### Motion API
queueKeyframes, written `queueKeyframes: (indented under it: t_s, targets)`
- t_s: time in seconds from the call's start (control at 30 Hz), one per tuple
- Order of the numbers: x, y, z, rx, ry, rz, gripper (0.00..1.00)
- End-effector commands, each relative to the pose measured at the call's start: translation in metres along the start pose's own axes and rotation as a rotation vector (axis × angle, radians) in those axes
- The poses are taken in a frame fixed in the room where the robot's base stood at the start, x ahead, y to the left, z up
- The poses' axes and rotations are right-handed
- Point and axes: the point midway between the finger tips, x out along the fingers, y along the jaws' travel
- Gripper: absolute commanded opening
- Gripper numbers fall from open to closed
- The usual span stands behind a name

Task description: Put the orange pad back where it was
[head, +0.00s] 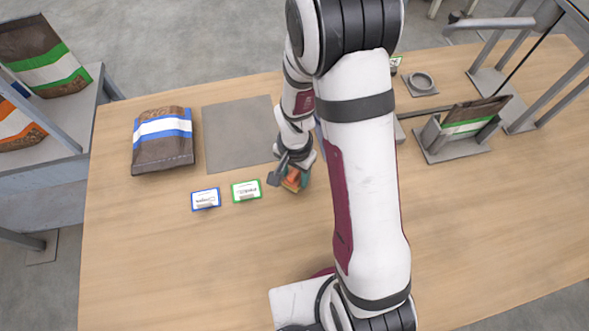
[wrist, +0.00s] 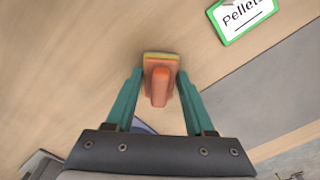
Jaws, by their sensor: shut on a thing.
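The orange pad (wrist: 159,86) has an orange grip on top and a yellowish edge. It sits between the two teal fingers of my gripper (wrist: 159,80), which is shut on it. In the head view the orange pad (head: 291,179) shows at the tip of my gripper (head: 291,178), low over the table, to the right of the green-bordered card (head: 246,190). I cannot tell whether the pad touches the table. My arm hides part of the table behind it.
A blue-bordered card (head: 206,199) lies left of the green one. A grey mat (head: 238,135) and a bag with a blue band (head: 162,140) lie behind. A holder (head: 452,149) with a green-banded bag stands right. The wooden table's (head: 180,270) front left is clear.

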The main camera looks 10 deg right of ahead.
Motion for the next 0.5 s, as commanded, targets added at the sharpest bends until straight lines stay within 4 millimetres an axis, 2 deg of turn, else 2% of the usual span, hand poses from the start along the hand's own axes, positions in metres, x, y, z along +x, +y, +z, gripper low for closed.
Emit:
queueKeyframes:
  t_s: [0.3, 0.33, 0.47, 0.5]
  targets:
    - [0.003, 0.0, -0.0005, 0.0, 0.001, -0.001, 0.0]
    - [0.003, -0.0001, -0.0006, 0.0, 0.001, -0.001, 0.57]
    - [0.0027, 0.0, -0.0006, 0.0, 0.001, -0.001, 0.81]
    - [0.0027, 0.0, -0.0006, -0.001, 0.001, -0.001, 0.84]
